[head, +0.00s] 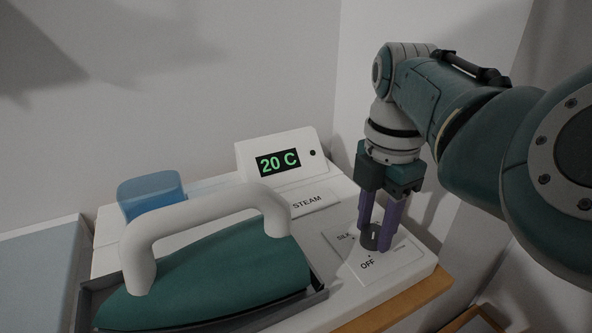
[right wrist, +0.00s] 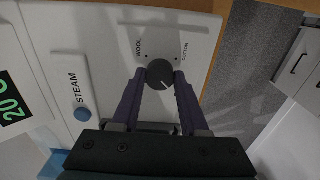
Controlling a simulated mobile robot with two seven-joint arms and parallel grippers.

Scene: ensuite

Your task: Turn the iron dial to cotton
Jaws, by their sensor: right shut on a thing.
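The iron dial (right wrist: 160,73) is a small dark grey knob on a white plate at the front right of the iron station. My right gripper (head: 378,238) points down with its purple fingers shut on either side of the dial, which also shows in the head view (head: 370,241). In the right wrist view, the dial's white pointer line points to the lower right, away from the WOOL and COTTON marks at the top. The head view shows SILK left of the dial and OFF in front of it. My left gripper is not in view.
The green iron (head: 215,262) with a white handle rests in a dark tray left of the dial. A display (head: 278,162) reads 20 C. A blue translucent tank (head: 150,193) stands behind. Walls close in behind and right.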

